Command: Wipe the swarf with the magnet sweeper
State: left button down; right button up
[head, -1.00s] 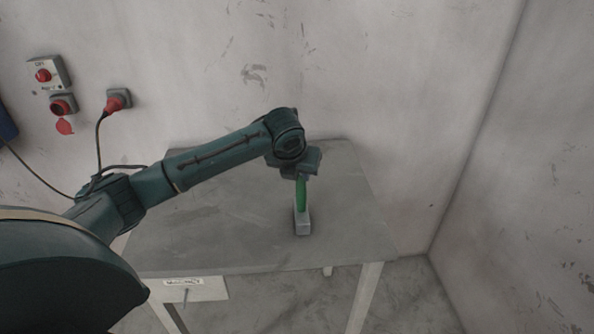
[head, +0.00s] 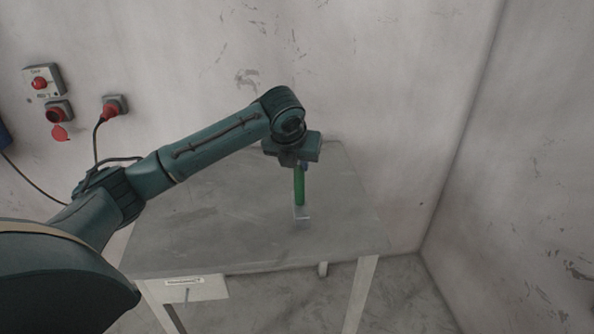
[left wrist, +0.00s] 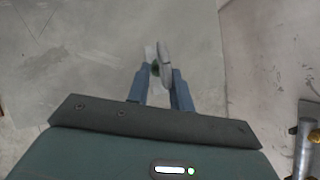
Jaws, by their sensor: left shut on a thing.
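The magnet sweeper has a green handle (head: 299,187) and a pale grey foot (head: 302,213) at its lower end. My left gripper (head: 299,165) is shut on the top of the handle, which points down over the middle of the grey table (head: 220,235). I cannot tell whether the foot touches the tabletop. In the left wrist view the sweeper (left wrist: 164,62) shows between the two blue-grey fingers (left wrist: 160,84). I cannot make out any swarf on the table. My right gripper is in neither view.
The table has a labelled drawer (head: 188,288) at its front left. The wall stands close behind the table, and another wall is at the right. Red sockets (head: 58,112) and a plugged cable (head: 110,107) are on the wall at left. The tabletop around the sweeper looks clear.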

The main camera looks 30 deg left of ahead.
pick_arm(q)
notch_tip(320, 180, up, 3)
jog(key=shift+f, duration=0.2)
